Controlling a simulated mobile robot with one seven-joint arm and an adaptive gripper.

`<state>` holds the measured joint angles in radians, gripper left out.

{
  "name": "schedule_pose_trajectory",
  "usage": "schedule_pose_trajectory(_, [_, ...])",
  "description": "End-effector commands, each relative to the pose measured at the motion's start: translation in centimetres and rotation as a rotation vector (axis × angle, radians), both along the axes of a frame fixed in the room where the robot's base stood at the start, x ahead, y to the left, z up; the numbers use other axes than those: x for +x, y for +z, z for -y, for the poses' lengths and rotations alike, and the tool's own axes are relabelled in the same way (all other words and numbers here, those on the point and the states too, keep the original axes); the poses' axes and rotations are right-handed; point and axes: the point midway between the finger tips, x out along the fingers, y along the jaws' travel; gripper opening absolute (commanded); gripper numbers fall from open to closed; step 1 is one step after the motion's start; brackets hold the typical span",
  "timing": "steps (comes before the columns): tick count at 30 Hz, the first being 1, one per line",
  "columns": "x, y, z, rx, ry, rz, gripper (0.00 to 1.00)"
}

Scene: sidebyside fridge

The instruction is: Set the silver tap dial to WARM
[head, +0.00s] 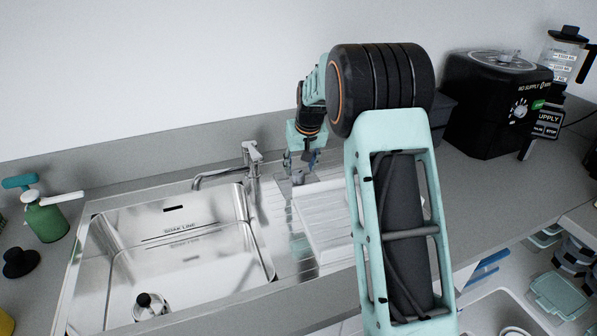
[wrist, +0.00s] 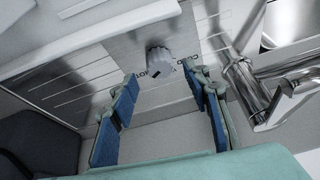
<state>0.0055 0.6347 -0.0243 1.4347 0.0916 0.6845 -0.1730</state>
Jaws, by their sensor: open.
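The silver tap dial (wrist: 159,59) is a small ridged grey knob on a grey plate. It has a dark mark on its lower edge. In the head view my gripper (head: 298,172) is low over the counter, right of the chrome tap (head: 250,158); the dial cannot be made out there.
The chrome tap (wrist: 250,88) stands close to the right of my right finger. A steel sink (head: 185,240) is left of my gripper, and a ribbed white drainer (head: 325,222) is in front. A green bottle (head: 46,218) is far left.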

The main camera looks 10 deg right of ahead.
Motion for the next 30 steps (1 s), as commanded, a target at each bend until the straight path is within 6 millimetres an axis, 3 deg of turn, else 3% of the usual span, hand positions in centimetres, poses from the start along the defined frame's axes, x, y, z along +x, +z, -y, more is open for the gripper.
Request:
schedule_pose_trajectory(3, [0.7,-1.8,-0.1,0.000,0.000,-0.001,0.44])
schedule_pose_trajectory(9, [1.4,-3.4,-0.2,0.000,0.000,0.000,0.44])
schedule_pose_trajectory(19, [1.6,-3.7,-0.2,0.000,0.000,0.001,0.44])
schedule_pose_trajectory(30, [1.5,-3.7,-0.2,0.000,0.001,0.001,0.04])
